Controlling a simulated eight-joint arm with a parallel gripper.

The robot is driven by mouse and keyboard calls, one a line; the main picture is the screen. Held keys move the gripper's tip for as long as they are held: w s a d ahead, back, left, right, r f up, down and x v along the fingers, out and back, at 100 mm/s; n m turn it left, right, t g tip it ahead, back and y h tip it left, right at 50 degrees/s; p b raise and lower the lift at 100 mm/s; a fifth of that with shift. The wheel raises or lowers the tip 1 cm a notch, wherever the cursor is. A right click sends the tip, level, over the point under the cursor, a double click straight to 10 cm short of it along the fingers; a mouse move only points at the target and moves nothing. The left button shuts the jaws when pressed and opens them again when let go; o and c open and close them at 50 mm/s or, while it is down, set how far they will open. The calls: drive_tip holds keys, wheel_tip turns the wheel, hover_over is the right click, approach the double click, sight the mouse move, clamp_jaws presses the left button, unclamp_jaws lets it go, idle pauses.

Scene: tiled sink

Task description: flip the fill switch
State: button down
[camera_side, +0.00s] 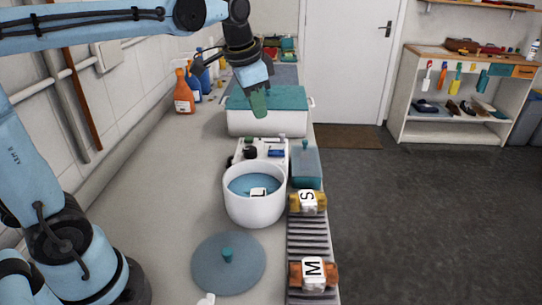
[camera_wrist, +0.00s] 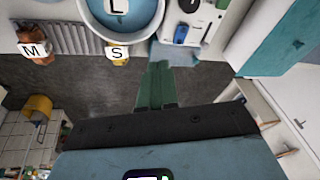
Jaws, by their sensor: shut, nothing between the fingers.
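A small white control panel (camera_side: 262,148) stands between the round white basin and the white box. It carries a black knob (camera_wrist: 189,5) and a blue switch-like part (camera_wrist: 180,34); I cannot tell for sure which part is the fill switch. The panel also shows at the top of the wrist view (camera_wrist: 196,36). My gripper (camera_side: 261,114) points down with its green fingers, which overlap the front of the white box in the side view. In the wrist view its fingers (camera_wrist: 158,66) are together and empty, apart from the panel.
The white basin (camera_side: 254,209) holds blue water and a block marked L (camera_side: 258,193). A white box has a teal lid (camera_side: 285,97). A teal container (camera_side: 306,165) stands right of the panel. Blocks S (camera_side: 307,198) and M (camera_side: 314,270) sit along the ribbed rack (camera_side: 308,236). A blue-grey lid (camera_side: 215,268) lies in front.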

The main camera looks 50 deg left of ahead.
sight(271, 151)
drive_tip(key=w+a+m+g, duration=0.3)
drive_tip(key=w+a+m, duration=0.1)
drive_tip(key=w, duration=0.4)
drive_tip(key=shift+a+g, duration=0.3)
drive_tip(key=shift+a, duration=0.05)
drive_tip(key=shift+f, duration=0.1)
wheel_tip(271, 151, down, 14)
drive_tip(key=shift+r, duration=0.1)
idle(0.5)
